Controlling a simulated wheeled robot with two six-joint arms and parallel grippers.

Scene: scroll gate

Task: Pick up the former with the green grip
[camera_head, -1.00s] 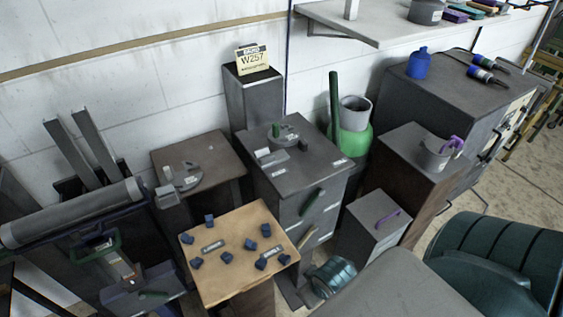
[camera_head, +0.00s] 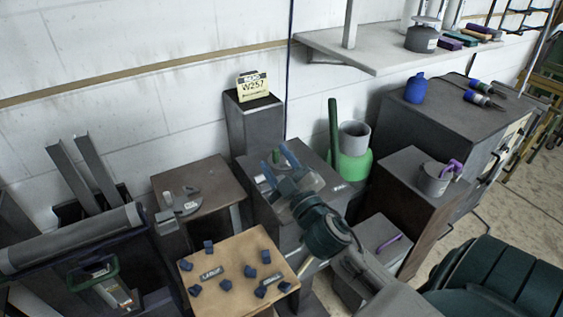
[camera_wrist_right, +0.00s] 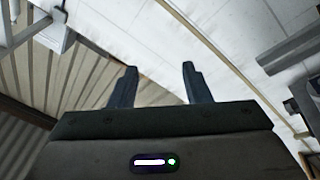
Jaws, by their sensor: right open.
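A piece with a purple grip (camera_head: 389,243) lies on a low grey box at the right. My left gripper is not in view.
A wooden-topped stand (camera_head: 228,249) holds several dark blue blocks. A brown stand (camera_head: 215,184) with small parts is at the left. A grey pot (camera_head: 433,184) with a purple item and a green container (camera_head: 353,167) stand to the right.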

